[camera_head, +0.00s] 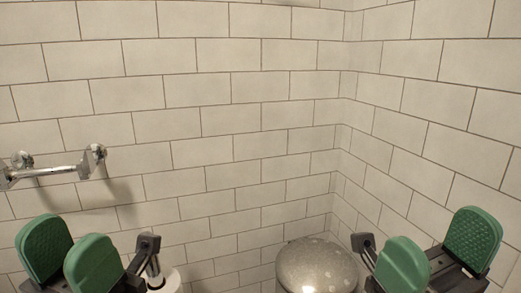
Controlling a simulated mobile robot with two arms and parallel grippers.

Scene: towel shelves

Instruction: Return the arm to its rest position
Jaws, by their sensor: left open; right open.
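My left gripper (70,262) is at the bottom left, its two green finger pads apart and nothing between them. My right gripper (437,258) is at the bottom right, also with its green pads apart and empty. Both are low in the head view, and most of both arms is out of the frame below. No towel is in view.
A metal wall bar (48,173) is fixed to the tiled wall (230,90) at the left, above my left gripper. A speckled grey domed lid (315,266) stands in the corner between the grippers. A white roll-like object (168,282) is partly hidden beside my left gripper.

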